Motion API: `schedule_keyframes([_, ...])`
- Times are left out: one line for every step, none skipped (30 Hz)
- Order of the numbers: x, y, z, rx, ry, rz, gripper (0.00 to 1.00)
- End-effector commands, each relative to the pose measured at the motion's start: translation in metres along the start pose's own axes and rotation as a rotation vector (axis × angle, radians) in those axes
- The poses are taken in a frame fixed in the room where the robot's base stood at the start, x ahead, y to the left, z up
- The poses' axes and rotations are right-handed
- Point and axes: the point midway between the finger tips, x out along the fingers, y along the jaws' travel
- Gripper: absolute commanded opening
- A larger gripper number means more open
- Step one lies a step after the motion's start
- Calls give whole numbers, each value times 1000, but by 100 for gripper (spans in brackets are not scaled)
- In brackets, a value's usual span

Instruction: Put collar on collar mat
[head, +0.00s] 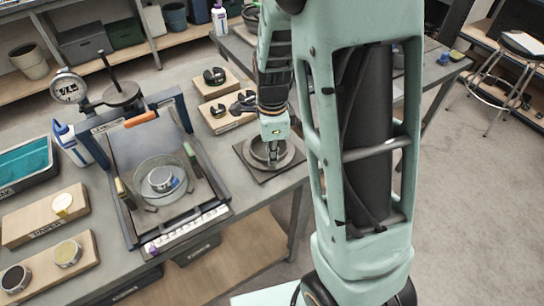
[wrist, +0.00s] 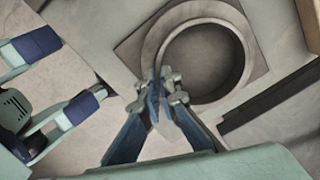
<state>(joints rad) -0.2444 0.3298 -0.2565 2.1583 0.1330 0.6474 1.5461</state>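The collar (head: 254,157) is a grey ring lying over a dark square mat (head: 265,178) near the bench's right-hand edge. In the wrist view the collar (wrist: 165,35) sits within the outline of the mat (wrist: 128,48), with the mat's surface showing through its hole. My gripper (head: 272,151) points down at the collar. In the wrist view my gripper's fingertips (wrist: 163,86) are close together at the near-left part of the collar's rim, apparently with the wall between them. I cannot tell whether there is a small gap beneath the collar.
Two wooden blocks with black clamps (head: 215,80) lie behind the mat. A framed tray with a clear round dish (head: 160,180) and a dial gauge (head: 68,87) stand to the left. Wooden boards with discs (head: 45,215) lie at lower left. Bare bench shows between tray and mat.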

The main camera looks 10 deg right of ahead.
Motion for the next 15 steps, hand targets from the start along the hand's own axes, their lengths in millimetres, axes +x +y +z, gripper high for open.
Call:
schedule_keyframes([0, 0, 0, 0, 0, -1, 0])
schedule_keyframes([1, 0, 0, 0, 0, -1, 0])
schedule_keyframes([3, 0, 0, 0, 0, 0, 0])
schedule_keyframes([4, 0, 0, 0, 0, 0, 0])
schedule_keyframes([4, 0, 0, 0, 0, 0, 4])
schedule_keyframes([3, 0, 0, 0, 0, 0, 8])
schedule_keyframes([3, 0, 0, 0, 0, 0, 12])
schedule_keyframes([3, 0, 0, 0, 0, 0, 15])
schedule_keyframes([3, 0, 0, 0, 0, 0, 19])
schedule_keyframes([3, 0, 0, 0, 0, 0, 22])
schedule_keyframes([3, 0, 0, 0, 0, 0, 22])
schedule_keyframes([3, 0, 0, 0, 0, 0, 22])
schedule_keyframes([3, 0, 0, 0, 0, 0, 22])
schedule_keyframes([3, 0, 0, 0, 0, 0, 22])
schedule_keyframes([3, 0, 0, 0, 0, 0, 22])
